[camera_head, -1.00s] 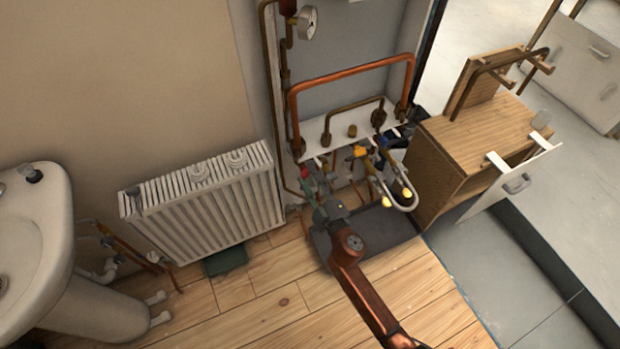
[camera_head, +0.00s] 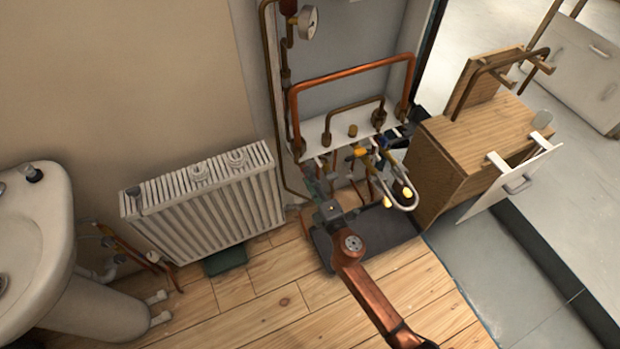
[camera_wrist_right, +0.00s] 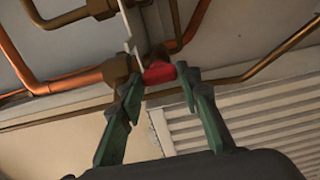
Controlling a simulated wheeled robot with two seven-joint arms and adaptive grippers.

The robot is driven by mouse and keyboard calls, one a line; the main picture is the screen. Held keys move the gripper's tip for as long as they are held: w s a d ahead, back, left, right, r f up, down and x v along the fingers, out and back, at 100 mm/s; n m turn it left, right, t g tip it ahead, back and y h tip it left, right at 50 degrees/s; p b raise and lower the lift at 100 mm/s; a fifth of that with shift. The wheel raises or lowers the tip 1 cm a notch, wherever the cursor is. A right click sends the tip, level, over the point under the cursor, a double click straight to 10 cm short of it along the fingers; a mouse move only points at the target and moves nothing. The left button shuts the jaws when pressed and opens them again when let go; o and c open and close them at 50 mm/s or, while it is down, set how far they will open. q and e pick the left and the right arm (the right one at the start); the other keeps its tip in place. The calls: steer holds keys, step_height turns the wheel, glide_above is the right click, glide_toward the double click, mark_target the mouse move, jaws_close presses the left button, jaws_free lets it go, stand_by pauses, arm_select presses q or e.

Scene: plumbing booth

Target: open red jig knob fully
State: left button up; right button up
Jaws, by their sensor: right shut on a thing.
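The red jig knob (camera_wrist_right: 159,73) sits between the two green fingers of my right gripper (camera_wrist_right: 160,84) in the right wrist view, beside a brass fitting. The fingers are shut on it, one on each side. In the head view my right gripper (camera_head: 314,188) reaches the left end of the pipe jig (camera_head: 341,128), below its white board. There the knob is hidden or too small to make out. My left gripper is not in view.
A white radiator (camera_head: 215,205) stands to the left. A wooden cabinet (camera_head: 470,140) is at the right. Copper pipes (camera_wrist_right: 50,84) run close around the knob.

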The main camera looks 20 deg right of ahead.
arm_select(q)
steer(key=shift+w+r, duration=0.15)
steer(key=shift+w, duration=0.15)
arm_select(e)
steer(key=shift+f, duration=0.1)
steer(key=o, duration=1.2)
steer(key=shift+c, duration=0.2)
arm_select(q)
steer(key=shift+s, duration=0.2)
arm_select(e)
steer(key=s, duration=1.2)
steer(key=shift+d, duration=0.2)
